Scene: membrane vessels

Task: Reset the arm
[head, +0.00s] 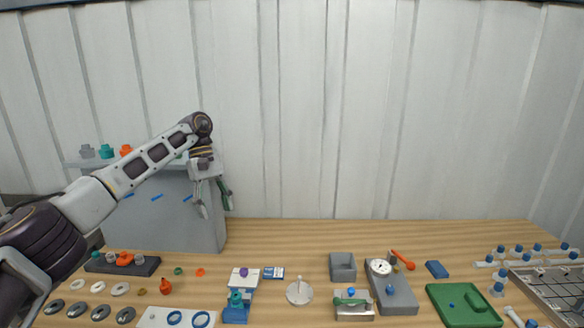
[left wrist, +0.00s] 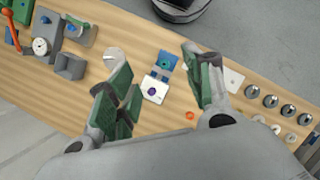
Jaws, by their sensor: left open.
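My left arm (head: 145,163) comes in from the left of the head view, raised and stretched out above the back left of the table. My left gripper (head: 216,209) hangs from its end, pointing down, in front of the grey cabinet. Its two green-padded fingers are apart with nothing between them. In the left wrist view the open left gripper (left wrist: 160,85) hangs above the table, with a white card bearing a purple part (left wrist: 154,90) and a blue fixture (left wrist: 166,64) far below between the fingers. My right gripper is not in view.
The wooden table (head: 300,235) has a clear back strip. Metal rings (head: 100,312), a grey bin (head: 342,267), a gauge fixture (head: 395,292), a green tray (head: 462,304) and a rack (head: 555,290) stand along it. The grey cabinet (head: 165,225) with coloured fittings on top stands at the back left.

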